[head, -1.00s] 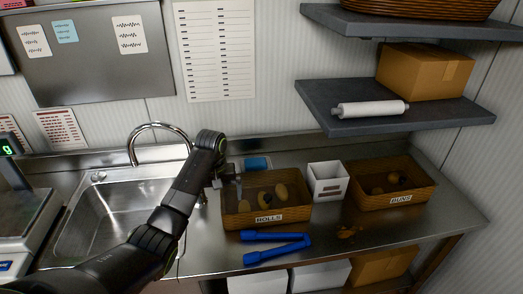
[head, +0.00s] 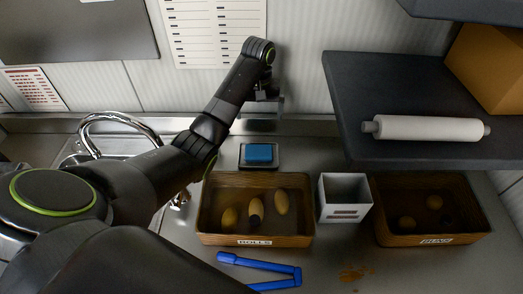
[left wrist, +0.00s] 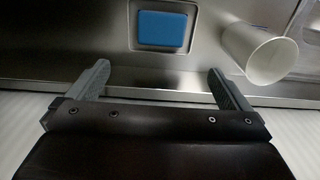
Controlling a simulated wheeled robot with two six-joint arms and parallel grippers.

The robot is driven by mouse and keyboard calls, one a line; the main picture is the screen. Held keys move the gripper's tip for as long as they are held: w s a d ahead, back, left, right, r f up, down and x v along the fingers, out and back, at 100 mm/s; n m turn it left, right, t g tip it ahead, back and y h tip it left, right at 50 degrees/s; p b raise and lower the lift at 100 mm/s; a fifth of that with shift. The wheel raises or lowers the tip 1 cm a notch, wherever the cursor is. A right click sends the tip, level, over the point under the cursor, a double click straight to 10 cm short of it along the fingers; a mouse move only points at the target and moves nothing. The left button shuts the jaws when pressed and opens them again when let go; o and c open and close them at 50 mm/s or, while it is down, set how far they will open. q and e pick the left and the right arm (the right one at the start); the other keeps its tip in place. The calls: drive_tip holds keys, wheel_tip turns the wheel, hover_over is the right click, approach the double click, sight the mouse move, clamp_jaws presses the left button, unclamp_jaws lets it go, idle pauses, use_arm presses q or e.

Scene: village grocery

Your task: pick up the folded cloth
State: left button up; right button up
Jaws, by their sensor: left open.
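The folded cloth (head: 260,152) is a small blue rectangle lying on a small metal tray (head: 244,163) at the back of the counter. The cloth also shows in the left wrist view (left wrist: 162,29), at the top centre. My left gripper (head: 264,106) is above and behind the tray, near the wall. In the left wrist view its two fingers (left wrist: 158,76) are wide apart with nothing between them, and the cloth lies beyond the fingertips, not touched. My right gripper is out of view.
A rolls basket (head: 255,240) stands in front of the tray, with blue tongs (head: 262,264) before it. A white box (head: 345,211) and a buns basket (head: 430,240) are to the right. A shelf (head: 430,160) overhangs at right. A white cup (left wrist: 252,54) is near the tray.

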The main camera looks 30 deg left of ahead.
use_arm(q)
wheel_tip(320, 180, down, 3)
drive_tip(key=b, duration=0.6)
hover_over(259, 151)
drive_tip(key=f, duration=0.5)
drive_tip(key=shift+w+a+f, duration=0.1)
drive_tip(key=shift+w+f, duration=0.1)
drive_tip(key=shift+w, duration=0.15)
drive_tip(key=shift+f+p, duration=0.3)
drive_tip(key=shift+f, duration=1.05)
drive_tip(key=f, duration=0.1)
drive_tip(key=f+p, duration=0.1)
drive_tip(key=f, duration=0.2)
drive_tip(key=shift+s+f, duration=0.2)
drive_tip(key=shift+s, duration=0.15)
drive_tip(key=shift+f, duration=0.3)
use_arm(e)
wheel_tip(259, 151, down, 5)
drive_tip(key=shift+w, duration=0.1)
use_arm(q)
drive_tip(key=shift+c, duration=0.4)
drive_tip(key=c, duration=0.7)
